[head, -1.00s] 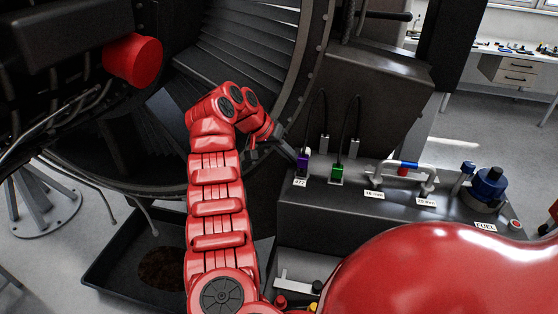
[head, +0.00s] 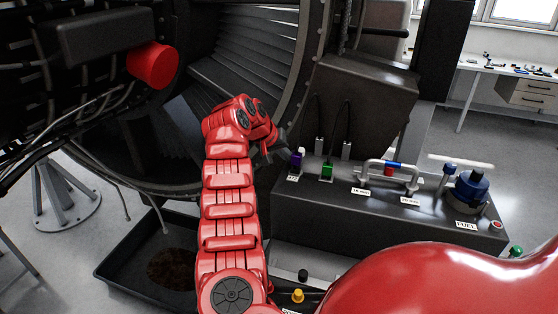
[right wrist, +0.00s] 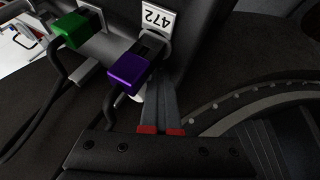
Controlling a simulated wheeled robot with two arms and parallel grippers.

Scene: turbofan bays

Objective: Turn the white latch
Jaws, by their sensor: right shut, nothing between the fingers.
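A small white part (head: 301,151), which may be the white latch, shows just behind the purple connector block (head: 297,161) on the dark console. In the right wrist view a bit of white (right wrist: 138,98) shows beside the purple block (right wrist: 128,72), mostly hidden by it. My right gripper (head: 284,149) is at the left end of the console, close to the purple block. In the right wrist view its fingers (right wrist: 163,84) are together and empty, beside the block; I cannot tell whether they touch anything. My left gripper is out of view.
A green connector (head: 327,171) with a black cable stands right of the purple one. Further right are a pipe handle with a blue band (head: 396,166) and a blue fuel cap (head: 471,188). The engine's round casing (head: 297,75) rises behind my right arm.

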